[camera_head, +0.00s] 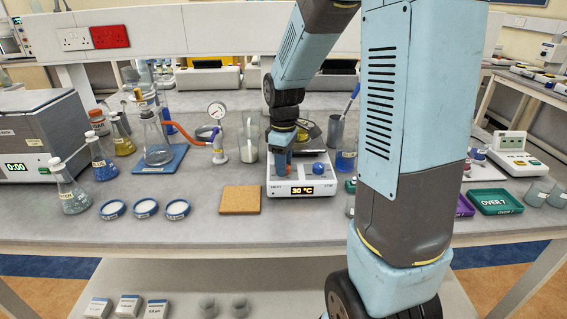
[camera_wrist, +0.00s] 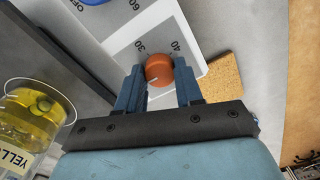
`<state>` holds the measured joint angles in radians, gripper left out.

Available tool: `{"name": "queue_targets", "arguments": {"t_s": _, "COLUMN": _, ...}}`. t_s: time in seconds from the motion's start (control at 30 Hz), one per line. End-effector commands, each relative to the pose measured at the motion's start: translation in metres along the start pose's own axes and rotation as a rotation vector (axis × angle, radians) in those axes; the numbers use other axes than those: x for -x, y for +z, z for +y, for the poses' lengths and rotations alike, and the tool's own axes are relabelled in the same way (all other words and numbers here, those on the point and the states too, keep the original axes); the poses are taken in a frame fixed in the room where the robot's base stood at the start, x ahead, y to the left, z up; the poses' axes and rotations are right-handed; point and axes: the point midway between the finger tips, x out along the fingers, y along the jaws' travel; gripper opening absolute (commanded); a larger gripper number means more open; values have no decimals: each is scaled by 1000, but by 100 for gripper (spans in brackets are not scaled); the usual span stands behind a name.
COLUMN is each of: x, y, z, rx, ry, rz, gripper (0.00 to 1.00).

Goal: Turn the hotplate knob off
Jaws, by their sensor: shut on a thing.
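The hotplate (camera_head: 302,178) is a white box on the bench, with a display (camera_head: 303,190) reading 30 °C on its front. Its orange knob (camera_wrist: 159,69) shows in the wrist view, near printed numbers 30 and 40. A short white line marks the knob's lower left part. My gripper (camera_wrist: 159,74) has one blue finger on each side of the knob and is shut on it. In the head view my gripper (camera_head: 281,163) comes down from above on the hotplate's left side. A blue knob (camera_head: 318,168) is to its right.
A cork mat (camera_head: 240,199) lies just left of the hotplate. A flask of yellow liquid (camera_wrist: 34,112) is close in the wrist view's left. A white-powder beaker (camera_head: 248,141) and a metal cup (camera_head: 335,131) stand behind. The bench front before the hotplate is clear.

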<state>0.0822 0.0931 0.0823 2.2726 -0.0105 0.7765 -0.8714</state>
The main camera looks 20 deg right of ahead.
Motion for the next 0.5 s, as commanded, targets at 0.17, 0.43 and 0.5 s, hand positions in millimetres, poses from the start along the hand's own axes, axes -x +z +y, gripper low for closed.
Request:
{"name": "queue_targets", "arguments": {"t_s": 0.17, "x": 1, "y": 0, "z": 1, "rx": 0, "ry": 3, "rz": 1, "gripper": 5}}
{"name": "queue_targets", "arguments": {"t_s": 0.43, "x": 0, "y": 0, "z": 1, "rx": -1, "ry": 2, "rz": 1, "gripper": 55}}
{"name": "queue_targets", "arguments": {"t_s": 0.5, "x": 0, "y": 0, "z": 1, "rx": -1, "ry": 1, "rz": 0, "gripper": 61}}
